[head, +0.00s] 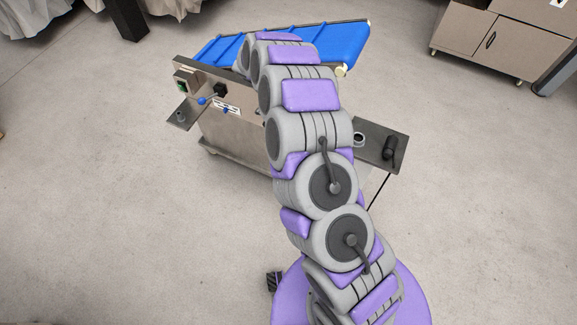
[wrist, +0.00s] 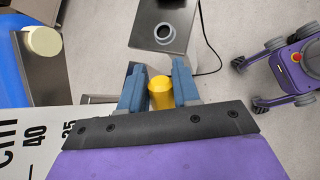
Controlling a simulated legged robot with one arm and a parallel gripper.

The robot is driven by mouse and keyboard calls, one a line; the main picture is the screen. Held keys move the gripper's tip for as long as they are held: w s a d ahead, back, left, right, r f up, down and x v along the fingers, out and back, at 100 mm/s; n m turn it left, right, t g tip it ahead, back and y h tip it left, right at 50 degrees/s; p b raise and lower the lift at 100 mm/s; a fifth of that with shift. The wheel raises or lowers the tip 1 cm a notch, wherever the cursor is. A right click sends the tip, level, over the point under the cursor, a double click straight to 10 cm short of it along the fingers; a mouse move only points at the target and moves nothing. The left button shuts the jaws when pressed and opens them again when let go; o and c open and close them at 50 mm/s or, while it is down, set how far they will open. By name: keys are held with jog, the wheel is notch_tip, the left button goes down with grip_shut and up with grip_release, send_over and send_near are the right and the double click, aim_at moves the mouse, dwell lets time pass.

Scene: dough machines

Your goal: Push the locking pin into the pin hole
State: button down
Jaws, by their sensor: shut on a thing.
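In the wrist view my gripper (wrist: 157,69) shows two blue-grey fingers closed on a yellow cylindrical piece (wrist: 161,93), which looks like the head of the locking pin. The rest of the pin is hidden or too small to tell. The fingers are beside the machine's end, with a white scale panel (wrist: 30,148) at lower left. I cannot make out the pin hole for sure in either view. In the head view my arm reaches up over the dough machine (head: 235,125), and the gripper is hidden behind it.
The machine has a blue belt (head: 345,42), also at left in the wrist view (wrist: 10,62). A metal side shelf (head: 376,158) carries a grey ring (wrist: 164,33) and a black handle (head: 390,148). A cabinet (head: 480,42) stands at the back right.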

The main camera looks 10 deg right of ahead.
jog(key=s+a+f+m+y, duration=0.2)
jog(key=a+f+m, duration=0.1)
jog(key=f+m, duration=0.4)
jog(key=s+a+f+m+g+y, duration=0.1)
jog(key=s+a+f+m+y, duration=0.1)
jog(key=a+f+m, duration=0.2)
jog(key=s+a+f+m+y+b, duration=0.1)
jog(key=a+f+m+y, duration=0.2)
jog(key=f+m, duration=0.6)
notch_tip(320, 180, down, 6)
jog(key=shift+s+a+r+m, duration=0.15)
jog(key=shift+s+m, duration=0.25)
jog(key=shift+b, duration=0.35)
jog(key=w+d+b, duration=0.1)
jog(key=w+d, duration=0.2)
jog(key=w, duration=0.2)
jog(key=shift+d+r, duration=0.15)
jog(key=shift+d, duration=0.1)
jog(key=shift+w+d+b, duration=0.25)
jog(key=shift+w+d, duration=0.55)
jog(key=shift+w, duration=0.3)
jog(key=shift+w+d+b, duration=0.2)
jog(key=shift+w+d, duration=0.6)
jog(key=shift+w, duration=0.25)
dwell(0.3)
